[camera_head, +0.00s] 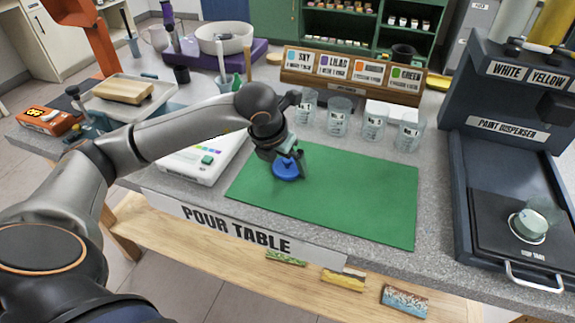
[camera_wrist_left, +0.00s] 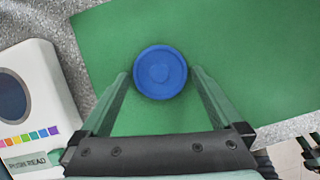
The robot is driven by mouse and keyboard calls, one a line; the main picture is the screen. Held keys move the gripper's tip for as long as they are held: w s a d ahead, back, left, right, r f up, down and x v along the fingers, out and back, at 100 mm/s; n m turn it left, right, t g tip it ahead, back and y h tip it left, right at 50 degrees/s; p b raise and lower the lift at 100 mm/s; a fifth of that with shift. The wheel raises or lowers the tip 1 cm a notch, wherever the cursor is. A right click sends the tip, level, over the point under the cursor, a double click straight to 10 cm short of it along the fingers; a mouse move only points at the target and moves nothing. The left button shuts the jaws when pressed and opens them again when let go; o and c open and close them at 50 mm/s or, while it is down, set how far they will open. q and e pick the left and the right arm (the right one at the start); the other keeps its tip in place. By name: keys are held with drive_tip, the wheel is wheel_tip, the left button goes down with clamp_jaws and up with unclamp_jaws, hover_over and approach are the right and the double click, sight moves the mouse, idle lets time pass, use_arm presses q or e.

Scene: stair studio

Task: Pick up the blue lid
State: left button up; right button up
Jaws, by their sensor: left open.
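The blue lid (camera_head: 286,169) is a small round disc with a raised rim, lying on the left part of the green mat (camera_head: 350,205). My left gripper (camera_head: 288,160) is low over the mat, right at the lid. In the left wrist view the lid (camera_wrist_left: 160,72) sits between the tips of the two open fingers (camera_wrist_left: 160,80), with the left finger close to its edge and the right finger close to its other edge. I cannot tell whether either finger touches it. My right gripper is not in view.
A dark paint dispenser (camera_head: 510,190) with a cup is at the right. The mat's right part is clear.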

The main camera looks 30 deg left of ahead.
use_arm(q)
drive_tip(key=c, duration=1)
